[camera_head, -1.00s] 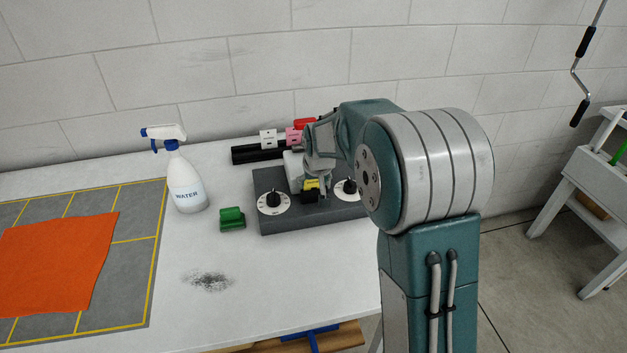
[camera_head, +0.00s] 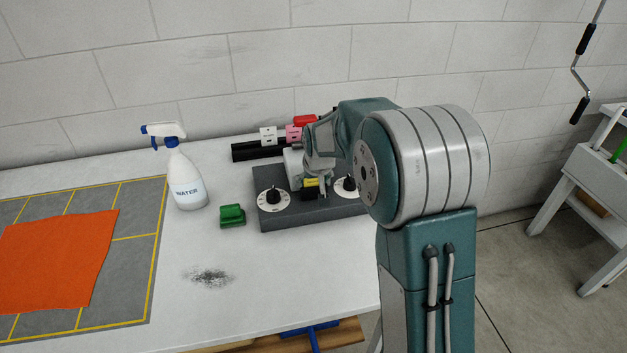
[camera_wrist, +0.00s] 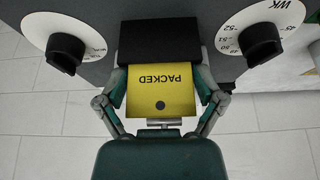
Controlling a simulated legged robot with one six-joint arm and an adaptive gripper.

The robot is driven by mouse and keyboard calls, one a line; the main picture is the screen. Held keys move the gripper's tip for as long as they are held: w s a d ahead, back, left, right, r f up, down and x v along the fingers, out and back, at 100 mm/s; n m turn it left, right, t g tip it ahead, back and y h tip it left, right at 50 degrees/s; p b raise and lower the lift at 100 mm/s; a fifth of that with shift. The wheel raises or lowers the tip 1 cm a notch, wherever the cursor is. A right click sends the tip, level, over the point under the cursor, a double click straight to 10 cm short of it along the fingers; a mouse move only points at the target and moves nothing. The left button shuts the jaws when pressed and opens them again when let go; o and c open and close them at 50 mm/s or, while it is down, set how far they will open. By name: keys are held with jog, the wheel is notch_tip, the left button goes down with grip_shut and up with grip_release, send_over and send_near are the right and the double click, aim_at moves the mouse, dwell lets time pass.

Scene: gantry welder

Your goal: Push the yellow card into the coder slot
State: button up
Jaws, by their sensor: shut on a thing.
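The yellow card (camera_wrist: 160,90), marked PACKED and with a dark hole near one edge, is between the two fingers of my gripper (camera_wrist: 162,98) in the wrist view. Its far edge meets the black coder slot block (camera_wrist: 159,43); how deep it sits inside cannot be told. In the head view the yellow card (camera_head: 311,183) shows as a small patch at the black block (camera_head: 309,195) on the grey coder base (camera_head: 290,217). My gripper (camera_head: 322,183) is beside it, partly hidden by my arm.
White dials (camera_head: 273,200) (camera_head: 347,186) with black knobs flank the slot. A black rack (camera_head: 252,152) holds white (camera_head: 268,136), pink (camera_head: 293,133) and red (camera_head: 305,120) cards behind.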

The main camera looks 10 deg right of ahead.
jog(key=shift+s+f, duration=0.25)
jog(key=shift+f, duration=0.1)
jog(key=shift+c, duration=0.2)
jog(key=o, duration=0.8)
jog(key=shift+c, duration=0.2)
jog(key=shift+w, duration=0.1)
jog(key=w+v, duration=0.1)
jog(key=v, duration=1.1)
jog(key=s+r, duration=0.3)
jog(key=s, duration=0.4)
jog(key=s+r, duration=0.3)
jog(key=s, duration=0.5)
jog(key=s+f, duration=0.2)
jog(key=s, duration=1.3)
jog(key=shift+f+t, duration=0.35)
jog(key=shift+t, duration=0.05)
